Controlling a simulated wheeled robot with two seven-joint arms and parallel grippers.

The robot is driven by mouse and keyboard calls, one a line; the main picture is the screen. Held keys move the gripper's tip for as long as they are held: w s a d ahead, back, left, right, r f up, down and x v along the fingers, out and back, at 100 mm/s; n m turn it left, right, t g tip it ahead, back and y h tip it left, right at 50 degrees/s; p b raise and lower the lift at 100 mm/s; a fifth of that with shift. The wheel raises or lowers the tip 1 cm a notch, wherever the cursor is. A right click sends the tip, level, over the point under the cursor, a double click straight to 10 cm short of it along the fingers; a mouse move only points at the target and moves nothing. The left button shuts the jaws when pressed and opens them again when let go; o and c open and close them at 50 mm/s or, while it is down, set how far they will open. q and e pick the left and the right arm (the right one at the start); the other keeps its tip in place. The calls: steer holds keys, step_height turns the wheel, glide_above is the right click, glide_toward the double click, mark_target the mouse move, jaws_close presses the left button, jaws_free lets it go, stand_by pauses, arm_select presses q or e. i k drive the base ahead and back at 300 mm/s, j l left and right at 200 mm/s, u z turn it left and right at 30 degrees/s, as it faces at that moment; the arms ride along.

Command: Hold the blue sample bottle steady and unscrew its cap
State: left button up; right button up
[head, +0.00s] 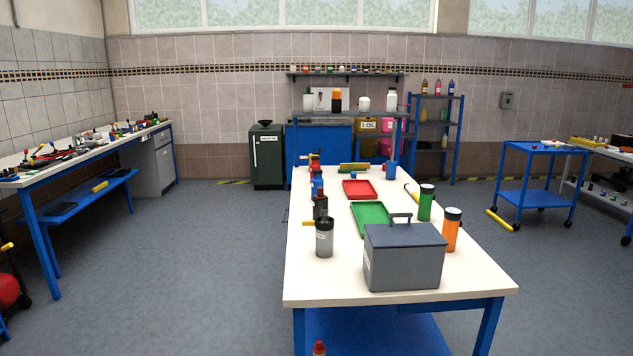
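I cannot clearly pick out a blue sample bottle in the head view. A small blue object (317,187) stands at the left edge of the white table, partly behind dark items, and is too small to identify. A blue upright container (391,173) stands at the table's far right end. Whether either is the bottle, or has a screw cap, I cannot tell. Neither of my grippers shows in the view.
The white-topped table (335,283) carries a grey lidded box (404,260), an orange bottle (450,233), a green bottle (425,206), a grey canister (324,240), a green tray (356,218) and a red tray (346,193). Floor (200,260) is clear on the left.

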mark_target(318, 181)
steer(key=i+j+u, duration=0.25)
steer(key=i+u, duration=0.2)
steer(key=i, duration=0.25)
steer(key=i+j, duration=0.1)
steer(key=i, duration=0.65)
steer(key=i+j+u, duration=0.15)
steer(key=i, duration=0.6)
steer(key=i+j+z, duration=0.15)
steer(key=i+z, duration=0.35)
steer(key=i+j+z, duration=0.35)
steer(key=i+z, duration=0.15)
steer(key=i+j+z, duration=0.65)
steer(key=j+z, duration=0.35)
steer(key=j, duration=0.15)
steer(key=i+j+z, duration=0.15)
steer(key=j+z, duration=0.35)
steer(key=j, duration=0.25)
